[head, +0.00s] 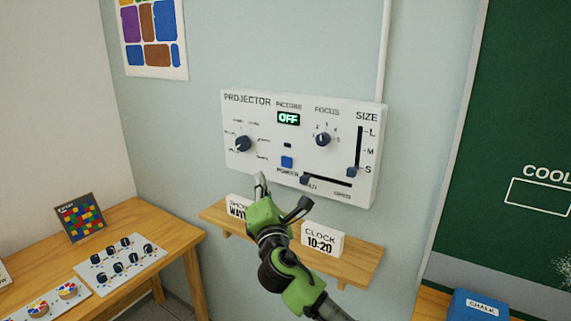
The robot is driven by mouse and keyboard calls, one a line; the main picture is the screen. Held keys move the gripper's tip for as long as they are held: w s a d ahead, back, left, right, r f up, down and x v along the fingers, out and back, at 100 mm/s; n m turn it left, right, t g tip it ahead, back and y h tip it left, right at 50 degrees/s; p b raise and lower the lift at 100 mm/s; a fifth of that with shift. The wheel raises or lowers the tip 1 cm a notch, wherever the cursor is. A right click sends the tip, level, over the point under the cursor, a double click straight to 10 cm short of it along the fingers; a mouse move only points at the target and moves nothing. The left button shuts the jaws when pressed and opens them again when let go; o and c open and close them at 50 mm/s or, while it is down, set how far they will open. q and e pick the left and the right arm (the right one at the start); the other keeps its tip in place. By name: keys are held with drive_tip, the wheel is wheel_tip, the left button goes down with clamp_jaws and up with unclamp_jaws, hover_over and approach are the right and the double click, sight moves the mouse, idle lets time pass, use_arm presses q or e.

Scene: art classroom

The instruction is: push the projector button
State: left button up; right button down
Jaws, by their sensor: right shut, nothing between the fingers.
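The white projector panel (261,112) is mounted on the blue-grey wall. Its small display (288,119), under the word PICTURE, reads OFF in green. My right gripper (262,182) comes up from below, shut and empty. Its fingertips appear just below the panel's lower edge, to the left of and lower than the button. The button is not covered, and no contact shows. My left gripper is out of view.
The panel also has a left knob (244,143), a focus knob (323,139) and sliders. Below it, a wooden shelf (362,262) carries a clock sign (322,241) and another sign partly behind my gripper. A wooden table (150,218) stands left.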

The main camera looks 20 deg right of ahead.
sight(281, 160)
drive_tip(key=shift+w+d+b, duration=0.3)
drive_tip(key=shift+w+d, duration=0.6)
drive_tip(key=shift+d, duration=0.25)
drive_tip(key=shift+w+d+b, duration=0.35)
drive_tip(key=shift+w+d, duration=0.55)
drive_tip(key=shift+d, duration=0.25)
drive_tip(key=shift+w+d+b, duration=0.3)
drive_tip(key=shift+w+d, duration=0.6)
drive_tip(key=shift+d, duration=0.25)
drive_tip(key=shift+d, duration=0.1)
drive_tip(key=shift+w+d, duration=0.2)
drive_tip(key=shift+w, duration=0.05)
drive_tip(key=shift+w+d, duration=0.3)
drive_tip(key=shift+d, duration=0.1)
drive_tip(key=shift+s+a, duration=0.6)
drive_tip(key=shift+a, duration=0.1)
